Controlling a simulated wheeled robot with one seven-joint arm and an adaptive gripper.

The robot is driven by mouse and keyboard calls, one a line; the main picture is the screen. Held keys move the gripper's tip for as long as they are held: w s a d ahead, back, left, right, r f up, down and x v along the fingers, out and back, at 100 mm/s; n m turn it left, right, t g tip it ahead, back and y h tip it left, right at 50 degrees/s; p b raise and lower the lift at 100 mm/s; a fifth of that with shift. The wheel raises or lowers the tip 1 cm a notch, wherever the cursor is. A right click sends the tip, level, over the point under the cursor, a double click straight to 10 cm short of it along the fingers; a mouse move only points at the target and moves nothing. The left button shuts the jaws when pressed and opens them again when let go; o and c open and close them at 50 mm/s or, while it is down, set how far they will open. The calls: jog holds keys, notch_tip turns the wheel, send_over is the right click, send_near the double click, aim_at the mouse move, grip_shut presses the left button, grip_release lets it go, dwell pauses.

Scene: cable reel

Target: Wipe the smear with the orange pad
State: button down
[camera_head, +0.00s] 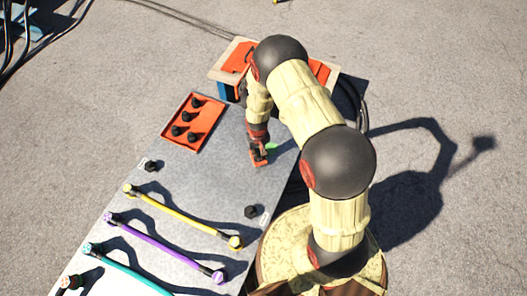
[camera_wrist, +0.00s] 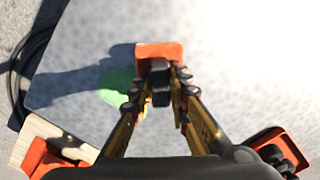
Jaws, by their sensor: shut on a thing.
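The orange pad (camera_wrist: 160,50) is between the fingertips of my gripper (camera_wrist: 160,88) in the wrist view. My gripper is shut on it. In the head view my gripper (camera_head: 258,150) points down over the grey table (camera_head: 220,158), with the pad (camera_head: 259,160) at its tips. The green smear (camera_wrist: 117,86) lies on the table just left of the pad in the wrist view, partly hidden by a finger. In the head view a bit of the smear (camera_head: 271,147) shows right beside my gripper. I cannot tell whether the pad touches the table.
An orange tray (camera_head: 208,126) with several black knobs stands left of my gripper. Yellow (camera_head: 180,217), purple (camera_head: 165,247) and teal (camera_head: 130,271) cables lie nearer the front. Loose black knobs (camera_head: 251,211) (camera_head: 151,165) sit nearby. A wood-and-orange reel stand (camera_head: 228,62) is at the table's far end.

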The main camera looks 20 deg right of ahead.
aim_at(258, 154)
jog(key=shift+r+p, duration=1.45)
jog(key=shift+r, duration=1.35)
